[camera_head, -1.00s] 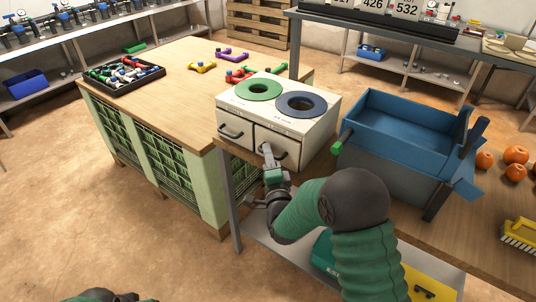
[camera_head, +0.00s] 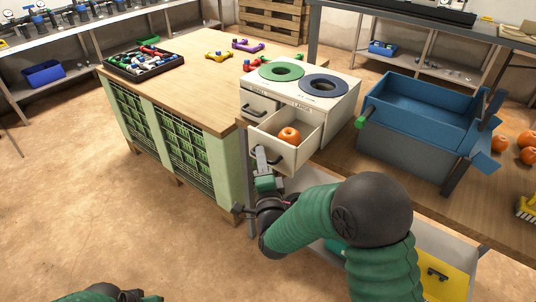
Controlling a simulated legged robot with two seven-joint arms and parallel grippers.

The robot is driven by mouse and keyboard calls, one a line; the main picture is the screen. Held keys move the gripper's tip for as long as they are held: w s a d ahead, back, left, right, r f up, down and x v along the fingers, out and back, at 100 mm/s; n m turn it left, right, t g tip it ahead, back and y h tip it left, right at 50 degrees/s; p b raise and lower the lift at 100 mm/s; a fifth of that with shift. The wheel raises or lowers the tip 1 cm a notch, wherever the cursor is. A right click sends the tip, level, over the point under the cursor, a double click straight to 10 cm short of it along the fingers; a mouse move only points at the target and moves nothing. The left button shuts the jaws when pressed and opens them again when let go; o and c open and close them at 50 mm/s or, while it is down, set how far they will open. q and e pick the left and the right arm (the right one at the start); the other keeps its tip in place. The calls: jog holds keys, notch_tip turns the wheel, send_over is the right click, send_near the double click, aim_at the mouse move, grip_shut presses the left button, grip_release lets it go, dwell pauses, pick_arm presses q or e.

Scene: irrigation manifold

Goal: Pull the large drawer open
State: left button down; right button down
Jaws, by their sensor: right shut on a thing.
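The white drawer unit (camera_head: 338,112) stands at the table's left end, with a green ring and a dark blue ring on its top. Its large drawer (camera_head: 294,157), on the right, is pulled out and holds an orange fruit (camera_head: 289,136). My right gripper (camera_head: 262,157) is shut on the large drawer's dark handle at the drawer front. The fingertips partly hide the handle. My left gripper (camera_head: 125,296) shows only in part at the bottom edge, far from the drawers.
A blue sorting bin (camera_head: 415,120) stands right of the unit, with several orange fruits (camera_head: 504,145) beyond it. A wooden bench (camera_head: 200,85) with a black parts tray (camera_head: 143,62) is at the left. The floor in front is clear.

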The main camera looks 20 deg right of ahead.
jog(key=shift+s+a+f, duration=0.25)
jog(key=shift+s+a, duration=0.7)
jog(key=shift+a, duration=0.15)
jog(key=shift+d, duration=0.1)
jog(key=c, duration=1.8)
grip_release()
jog(key=shift+w, duration=0.1)
jog(key=shift+o, duration=0.2)
jog(key=shift+r, duration=0.1)
